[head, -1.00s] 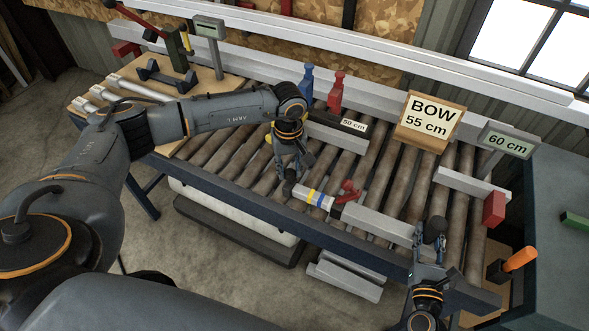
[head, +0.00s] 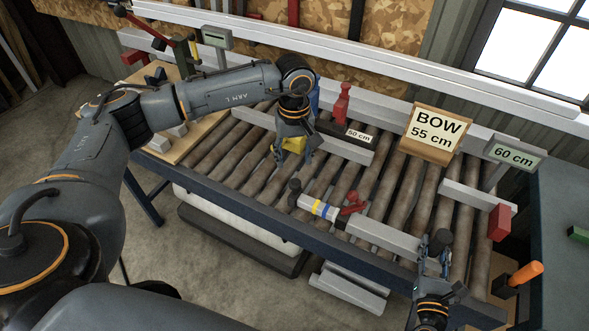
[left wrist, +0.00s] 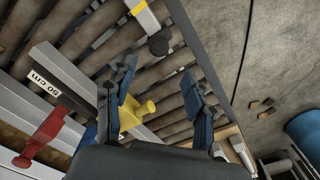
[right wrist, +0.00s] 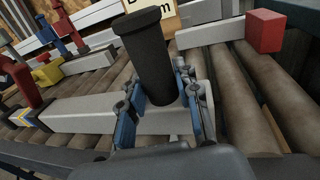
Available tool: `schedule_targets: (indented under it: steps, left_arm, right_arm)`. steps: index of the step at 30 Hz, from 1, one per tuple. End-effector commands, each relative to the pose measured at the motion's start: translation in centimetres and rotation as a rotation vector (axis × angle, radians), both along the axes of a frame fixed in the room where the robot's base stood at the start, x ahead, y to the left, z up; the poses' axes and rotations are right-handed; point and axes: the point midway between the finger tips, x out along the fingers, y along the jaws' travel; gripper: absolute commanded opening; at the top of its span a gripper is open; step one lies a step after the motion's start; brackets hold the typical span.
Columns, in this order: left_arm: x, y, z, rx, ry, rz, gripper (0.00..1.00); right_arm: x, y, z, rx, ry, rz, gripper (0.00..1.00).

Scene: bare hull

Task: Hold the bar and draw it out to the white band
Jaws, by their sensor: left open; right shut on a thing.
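The bar is a long grey beam (head: 383,236) lying across the rollers, with a pale inner tube (head: 303,201) showing at its left end. The tube carries yellow, blue and white bands (head: 321,209) and ends in a black knob (head: 294,187). A red lever (head: 352,204) sits where tube and beam meet. My right gripper (head: 432,262) is shut on the black upright handle (right wrist: 150,60) at the beam's right end. My left gripper (head: 292,157) is open, behind and apart from the knob, beside a yellow handle (left wrist: 137,114). The knob also shows in the left wrist view (left wrist: 158,43).
A "BOW 55 cm" sign (head: 433,132) and a "60 cm" sign (head: 515,152) stand behind the roller table. A beam labelled "50 cm" (head: 345,146) with a red handle (head: 341,104) lies further back. A red block (head: 499,222) is at right.

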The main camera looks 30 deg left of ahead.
Motion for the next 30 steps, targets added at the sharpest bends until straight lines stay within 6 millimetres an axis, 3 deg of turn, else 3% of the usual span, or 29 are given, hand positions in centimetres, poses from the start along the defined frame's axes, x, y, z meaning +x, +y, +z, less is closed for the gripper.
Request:
schedule_targets:
  steps: [3, 7, 20, 21, 24, 30]
  left_arm:
    - [0.1, 0.0, 1.9, -0.001, -0.002, 0.000, 0.54]
    - [0.0, 0.0, 3.1, -0.001, -0.001, 0.000, 0.54]
    - [0.0, 0.0, 3.4, 0.000, 0.001, 0.000, 0.54]
    - [0.0, 0.0, 3.4, 0.000, 0.001, 0.000, 0.54]
    - [0.0, 0.0, 3.4, 0.000, 0.001, 0.000, 0.54]
    - [0.0, 0.0, 3.4, 0.000, 0.001, 0.000, 0.54]
  right_arm:
    - [0.0, 0.1, 0.0, 0.001, 0.000, 0.002, 0.00]
    - [0.0, 0.1, 0.0, 0.002, 0.000, 0.002, 0.00]
    - [-0.1, 0.2, 0.0, 0.003, 0.002, 0.003, 0.00]
    - [-0.1, 0.2, 0.0, 0.003, 0.002, 0.003, 0.40]
    - [-0.1, 0.2, 0.0, 0.003, 0.002, 0.002, 0.58]
    - [0.0, 0.1, 0.0, 0.002, 0.000, 0.002, 0.58]
